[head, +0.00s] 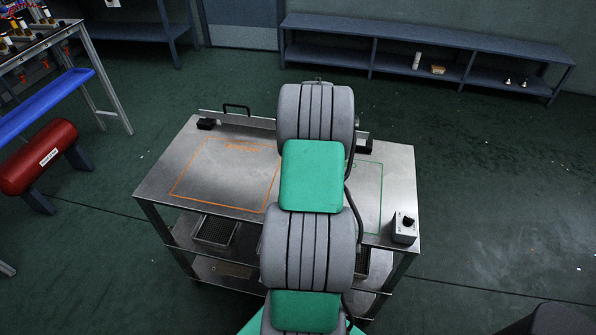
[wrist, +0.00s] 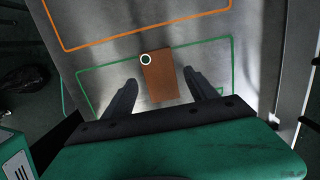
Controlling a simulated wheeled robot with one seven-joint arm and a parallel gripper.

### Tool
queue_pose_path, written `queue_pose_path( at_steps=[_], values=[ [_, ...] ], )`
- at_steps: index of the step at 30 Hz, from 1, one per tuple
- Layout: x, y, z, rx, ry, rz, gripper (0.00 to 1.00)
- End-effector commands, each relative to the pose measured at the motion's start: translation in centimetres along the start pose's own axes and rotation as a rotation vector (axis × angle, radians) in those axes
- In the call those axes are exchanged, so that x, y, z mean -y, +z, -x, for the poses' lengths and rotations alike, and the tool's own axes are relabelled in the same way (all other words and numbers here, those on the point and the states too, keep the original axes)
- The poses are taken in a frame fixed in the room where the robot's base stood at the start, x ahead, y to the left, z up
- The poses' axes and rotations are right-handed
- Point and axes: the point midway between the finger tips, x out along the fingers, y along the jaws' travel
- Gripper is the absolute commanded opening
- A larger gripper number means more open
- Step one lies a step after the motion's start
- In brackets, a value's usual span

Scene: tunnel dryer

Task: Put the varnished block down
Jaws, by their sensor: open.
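The varnished block (wrist: 157,60) is a brown, flat-looking rectangle in the wrist view. My gripper (wrist: 160,77) is open, with one dark finger on each side of the block and a visible gap at both. I cannot tell how high the fingers are above the table. A small pale ring (wrist: 146,59) with a dark centre shows at the block's far left corner. In the head view my arm hides the block and my gripper; part of the green outline (head: 381,200) shows.
The metal table (head: 402,177) also bears an orange outline (head: 190,174), empty where visible. A grey box with a black knob (head: 404,228) stands at its right front corner. Mesh trays (head: 215,231) sit on the shelf below. A red cylinder (head: 40,157) stands left.

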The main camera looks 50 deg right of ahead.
Motion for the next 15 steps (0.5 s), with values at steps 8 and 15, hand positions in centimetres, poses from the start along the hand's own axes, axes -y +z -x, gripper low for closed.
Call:
queue_pose_path(
  at_steps=[8,15],
  values=[
    [0.1,0.0,7.1,0.001,-0.004,0.000,0.66],
    [0.0,0.0,9.4,0.001,-0.001,0.002,0.66]
  ],
)
